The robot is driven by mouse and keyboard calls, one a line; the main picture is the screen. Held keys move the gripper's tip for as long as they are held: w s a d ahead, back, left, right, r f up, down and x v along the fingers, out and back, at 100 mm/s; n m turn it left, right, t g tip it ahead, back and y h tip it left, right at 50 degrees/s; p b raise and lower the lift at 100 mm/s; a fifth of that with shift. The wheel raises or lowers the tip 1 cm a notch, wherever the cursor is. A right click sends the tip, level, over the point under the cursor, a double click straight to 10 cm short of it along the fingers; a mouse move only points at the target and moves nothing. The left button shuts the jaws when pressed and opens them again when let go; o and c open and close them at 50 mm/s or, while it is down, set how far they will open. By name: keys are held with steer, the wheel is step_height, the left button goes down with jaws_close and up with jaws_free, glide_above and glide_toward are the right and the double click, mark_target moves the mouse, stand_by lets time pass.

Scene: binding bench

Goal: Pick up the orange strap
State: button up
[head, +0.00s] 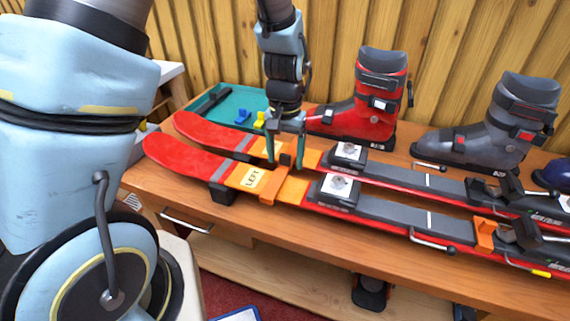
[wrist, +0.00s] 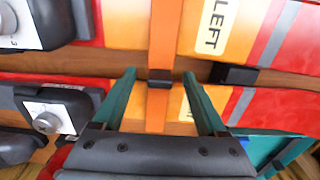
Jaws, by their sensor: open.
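The orange strap (head: 292,188) lies across the pair of red-and-orange skis, just right of the white "LEFT" label. In the wrist view the strap (wrist: 162,40) runs over both skis, with a dark buckle (wrist: 160,78) at the gap between them. My gripper (head: 285,165) points down over the skis at the buckle. It is open, with one teal finger on each side of the strap, as the wrist view (wrist: 159,74) also shows. Nothing is held. I cannot tell whether the fingertips touch the skis.
Dark bindings with silver plates (head: 338,188) stand just right of the strap. A red boot (head: 375,100) and a grey boot (head: 500,125) stand behind the skis. A teal tray (head: 232,103) is at the back left. An orange piece (head: 485,236) sits farther right on the near ski.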

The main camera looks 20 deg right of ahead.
jaws_close()
stand_by(0.6)
